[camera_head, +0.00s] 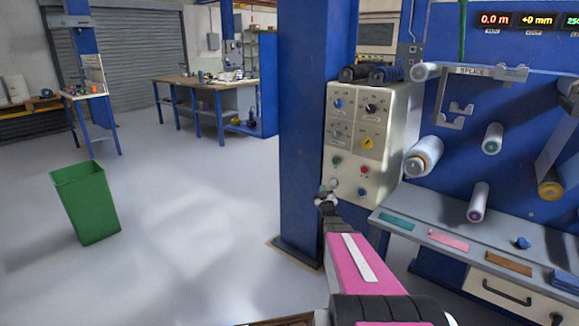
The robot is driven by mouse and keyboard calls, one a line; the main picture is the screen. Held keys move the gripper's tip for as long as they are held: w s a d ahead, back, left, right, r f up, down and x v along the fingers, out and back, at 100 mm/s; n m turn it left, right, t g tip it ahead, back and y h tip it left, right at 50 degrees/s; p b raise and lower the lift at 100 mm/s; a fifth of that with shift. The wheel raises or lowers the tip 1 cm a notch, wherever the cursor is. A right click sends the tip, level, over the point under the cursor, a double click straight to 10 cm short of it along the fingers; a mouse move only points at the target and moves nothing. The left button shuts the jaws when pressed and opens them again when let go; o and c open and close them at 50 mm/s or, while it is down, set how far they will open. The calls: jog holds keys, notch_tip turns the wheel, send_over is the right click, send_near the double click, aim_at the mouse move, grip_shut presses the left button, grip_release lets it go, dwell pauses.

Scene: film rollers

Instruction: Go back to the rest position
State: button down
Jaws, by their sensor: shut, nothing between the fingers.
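My gripper (326,196) is at the end of my pink and black arm, which reaches up from the bottom of the view. It is shut and nothing shows in it. It appears in front of the lower left edge of the beige control box (374,135), just left of the box's lower buttons. Whether it touches the box I cannot tell.
A blue column (308,120) stands directly behind my gripper. The film machine (525,120) with several rollers and a grey shelf (480,244) is at the right. A green bin (86,203) stands at the left. A workbench (205,82) is at the back. The floor between is clear.

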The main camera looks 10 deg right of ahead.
jog(key=s+a+f+m+g+y, duration=0.25)
jog(key=s+a+f+g, duration=0.45)
jog(key=s+a+g, duration=0.95)
jog(key=s, duration=0.5)
jog(key=s+a+m+g, duration=0.1)
jog(key=s+a+g, duration=0.3)
jog(key=s, duration=0.6)
jog(key=shift+s+a+f+g+y, duration=0.35)
jog(key=shift+s+a+y, duration=0.1)
jog(key=shift+a, duration=0.3)
